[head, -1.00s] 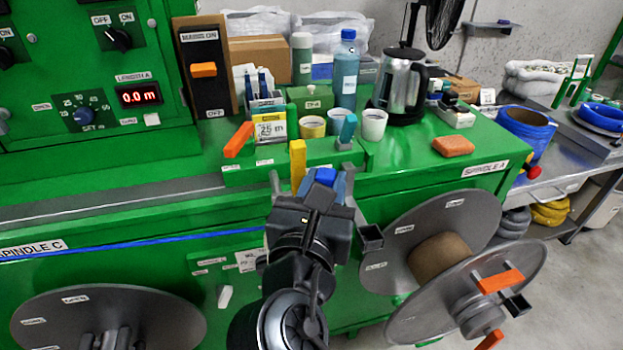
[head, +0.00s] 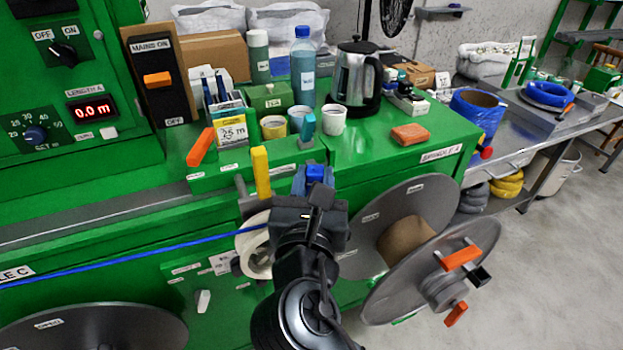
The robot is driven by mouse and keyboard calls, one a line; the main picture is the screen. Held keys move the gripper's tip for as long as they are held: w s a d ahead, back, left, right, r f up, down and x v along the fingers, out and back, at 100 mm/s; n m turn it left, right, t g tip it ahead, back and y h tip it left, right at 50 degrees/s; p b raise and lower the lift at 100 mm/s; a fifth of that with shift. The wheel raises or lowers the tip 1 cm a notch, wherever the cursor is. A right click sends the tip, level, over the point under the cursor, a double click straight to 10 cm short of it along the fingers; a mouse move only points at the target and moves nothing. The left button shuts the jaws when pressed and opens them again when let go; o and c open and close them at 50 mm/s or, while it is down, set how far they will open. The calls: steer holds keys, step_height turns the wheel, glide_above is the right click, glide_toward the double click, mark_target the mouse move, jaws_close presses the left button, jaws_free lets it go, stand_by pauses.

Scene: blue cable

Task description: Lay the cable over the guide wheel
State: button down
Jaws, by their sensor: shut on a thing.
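The blue cable (head: 130,260) runs taut from the left edge, rising slightly to the right, and goes out of sight behind my gripper. The pale guide wheel (head: 254,246) is on the machine's front, partly covered by my gripper. The cable crosses in front of or over the wheel's upper part; I cannot tell whether it rests in the groove. My gripper (head: 314,182) is just right of the wheel, below the green block with the levers. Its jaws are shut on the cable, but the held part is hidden.
The spindle A reel (head: 425,275) is to the lower right. A bottle (head: 302,65), kettle (head: 355,80) and cups crowd the bench top.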

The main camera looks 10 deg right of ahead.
steer(key=s+d+f+p, duration=0.1)
steer(key=s+d, duration=0.3)
steer(key=shift+s+d, duration=0.2)
steer(key=shift+s, duration=0.05)
stand_by(1.1)
